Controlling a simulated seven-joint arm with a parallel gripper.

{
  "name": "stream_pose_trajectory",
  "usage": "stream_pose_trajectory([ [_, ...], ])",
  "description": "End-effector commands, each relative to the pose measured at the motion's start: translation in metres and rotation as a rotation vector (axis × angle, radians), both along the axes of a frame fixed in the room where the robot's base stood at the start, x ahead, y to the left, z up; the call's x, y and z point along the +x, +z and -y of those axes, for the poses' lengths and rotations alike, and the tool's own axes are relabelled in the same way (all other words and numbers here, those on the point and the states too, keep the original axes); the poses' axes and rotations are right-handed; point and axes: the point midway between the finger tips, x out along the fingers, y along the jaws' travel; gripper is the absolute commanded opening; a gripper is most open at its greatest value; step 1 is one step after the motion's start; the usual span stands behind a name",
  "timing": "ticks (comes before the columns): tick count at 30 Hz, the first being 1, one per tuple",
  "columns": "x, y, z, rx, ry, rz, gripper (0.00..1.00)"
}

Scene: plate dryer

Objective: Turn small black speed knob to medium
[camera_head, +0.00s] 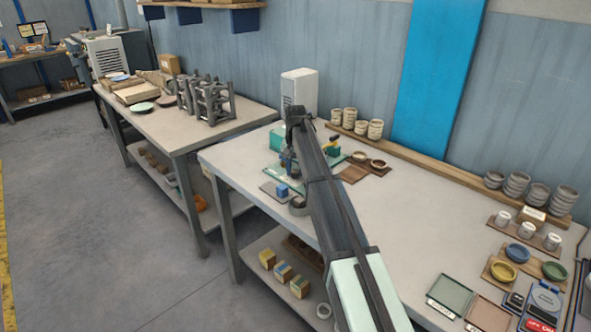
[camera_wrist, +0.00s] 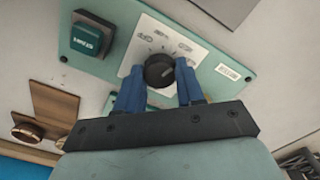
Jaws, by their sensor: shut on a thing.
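The small black speed knob (camera_wrist: 158,70) stands on a white dial label (camera_wrist: 148,42) on a teal panel (camera_wrist: 225,58) in the wrist view. The label has several printed words around the knob, too small to read surely. Which word the knob points at I cannot tell. My gripper (camera_wrist: 159,76) has its two blue fingers on either side of the knob, shut on it. In the head view the teal machine (camera_head: 276,138) is at the far left end of the bench, where my arm hides the knob and most of my gripper.
A green button (camera_wrist: 88,39) in a dark housing sits left of the knob on the panel. A brown board with round wooden pieces (camera_wrist: 27,132) lies at lower left in the wrist view. A blue block (camera_head: 282,190) lies near the machine in the head view. Stacked cups (camera_head: 356,122) stand behind.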

Motion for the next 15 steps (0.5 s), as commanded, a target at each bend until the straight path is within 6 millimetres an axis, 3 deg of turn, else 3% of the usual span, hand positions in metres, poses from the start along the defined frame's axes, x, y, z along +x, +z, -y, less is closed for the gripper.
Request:
stream_pose_trajectory([
  [15, 0.0001, 0.0003, 0.0000, 0.000, -0.038, 0.000, 0.07],
])
